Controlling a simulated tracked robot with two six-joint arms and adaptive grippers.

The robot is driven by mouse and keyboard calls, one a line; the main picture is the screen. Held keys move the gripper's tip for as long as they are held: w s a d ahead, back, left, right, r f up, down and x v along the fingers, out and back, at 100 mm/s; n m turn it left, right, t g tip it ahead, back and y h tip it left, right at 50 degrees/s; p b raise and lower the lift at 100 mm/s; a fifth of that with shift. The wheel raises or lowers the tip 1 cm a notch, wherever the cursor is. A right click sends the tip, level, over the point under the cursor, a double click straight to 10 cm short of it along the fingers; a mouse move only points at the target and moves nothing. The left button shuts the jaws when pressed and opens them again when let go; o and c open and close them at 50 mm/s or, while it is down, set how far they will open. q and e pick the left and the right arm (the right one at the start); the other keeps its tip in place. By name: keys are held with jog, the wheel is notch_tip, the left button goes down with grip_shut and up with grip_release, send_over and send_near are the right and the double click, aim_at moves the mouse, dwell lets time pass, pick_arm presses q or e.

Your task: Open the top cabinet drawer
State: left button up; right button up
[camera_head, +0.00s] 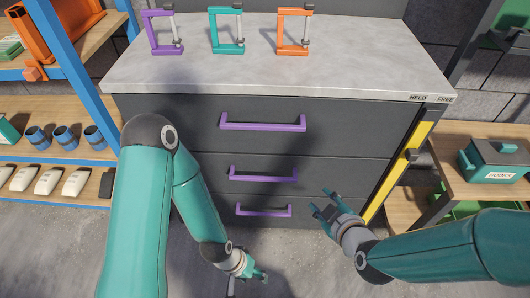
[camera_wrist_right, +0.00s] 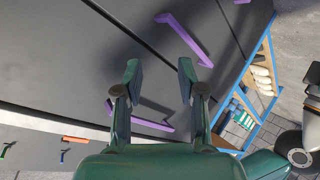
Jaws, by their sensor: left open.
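The dark grey cabinet (camera_head: 350,175) has three drawers, all flush with its front. The top drawer's wide purple handle (camera_head: 262,123) is clear of both grippers; a purple handle also shows behind my right fingers in the right wrist view (camera_wrist_right: 150,125). My right gripper (camera_head: 328,203) is open and empty, low in front of the cabinet, right of the bottom handle (camera_head: 263,211). In the right wrist view its two fingers (camera_wrist_right: 160,70) stand apart with nothing between them. My left gripper (camera_head: 258,275) is open and empty, low near the floor in front of the cabinet.
The middle drawer has a purple handle (camera_head: 263,174). A yellow upright strip (camera_head: 402,165) with a dark knob runs down the cabinet's right edge, below the labels HELD and FREE. Clamps (camera_head: 228,30) stand on the grey worktop (camera_head: 350,60). Shelves flank the cabinet on both sides.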

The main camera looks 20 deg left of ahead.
jog(key=a+r+n+t+y+b, duration=0.3)
jog(key=a+r+n+b, duration=0.1)
jog(key=a+n+b, duration=0.15)
jog(key=n+t+y+b, duration=0.1)
jog(key=n+y+b, duration=0.15)
jog(key=n, duration=0.35)
send_near(265, 130)
pick_arm(q)
notch_tip(265, 130, down, 12)
jog(key=b, duration=0.1)
pick_arm(e)
jog(key=x, duration=1.1)
jog(key=shift+a, duration=0.1)
jog(key=shift+r, duration=0.1)
jog(key=shift+c, duration=0.2)
grip_shut()
pick_arm(q)
jog(key=shift+a+f, duration=0.1)
